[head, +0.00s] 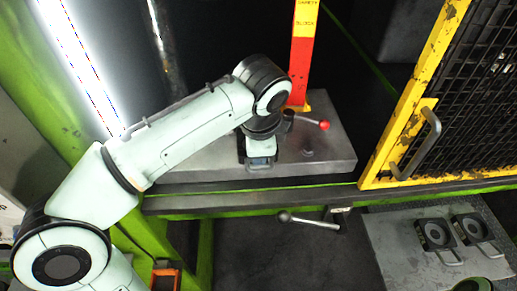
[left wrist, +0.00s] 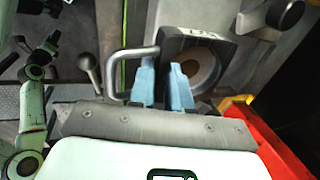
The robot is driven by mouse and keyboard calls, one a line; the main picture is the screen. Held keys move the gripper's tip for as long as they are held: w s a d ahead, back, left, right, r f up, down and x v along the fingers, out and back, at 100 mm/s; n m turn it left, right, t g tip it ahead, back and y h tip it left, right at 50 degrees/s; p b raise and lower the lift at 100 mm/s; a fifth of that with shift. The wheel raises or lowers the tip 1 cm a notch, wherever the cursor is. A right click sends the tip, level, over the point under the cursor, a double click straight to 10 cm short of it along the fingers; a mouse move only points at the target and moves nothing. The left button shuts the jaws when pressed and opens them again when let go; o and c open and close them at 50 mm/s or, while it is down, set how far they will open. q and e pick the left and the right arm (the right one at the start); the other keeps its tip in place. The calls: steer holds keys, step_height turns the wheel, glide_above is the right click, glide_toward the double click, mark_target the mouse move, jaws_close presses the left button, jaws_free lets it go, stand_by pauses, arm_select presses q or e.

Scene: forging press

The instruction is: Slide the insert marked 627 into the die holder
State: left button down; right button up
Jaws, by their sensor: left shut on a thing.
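The insert (left wrist: 170,42) in the left wrist view is a dark plate with a round brownish recess and a bent metal handle (left wrist: 128,52). Its white digits look upside down and may read 627. My left gripper (left wrist: 166,88) has blue fingers shut on the handle. In the head view my left gripper (head: 262,160) is low over the front part of a grey slab (head: 335,150) on the press, and my arm hides the insert. I cannot tell the die holder's opening from the slab, or how far in the insert sits. My right gripper is not in view.
A red and yellow safety block (head: 302,50) stands behind the slab. A red-knobbed lever (head: 312,122) is close right of my gripper. A yellow mesh guard (head: 400,115) stands at right. Two other inserts (head: 434,234) (head: 472,228) lie on a lower grey table (head: 395,250). Another lever (head: 310,221) projects below the slab.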

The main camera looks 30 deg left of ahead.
arm_select(q)
steer(key=shift+f, duration=0.35)
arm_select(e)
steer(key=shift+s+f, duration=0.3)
arm_select(q)
steer(key=c, duration=1)
jaws_free()
steer(key=shift+f, duration=0.15)
steer(key=p+v, duration=0.2)
steer(key=v, duration=1.1)
steer(key=shift+s+r, duration=0.2)
steer(key=shift+r, duration=0.15)
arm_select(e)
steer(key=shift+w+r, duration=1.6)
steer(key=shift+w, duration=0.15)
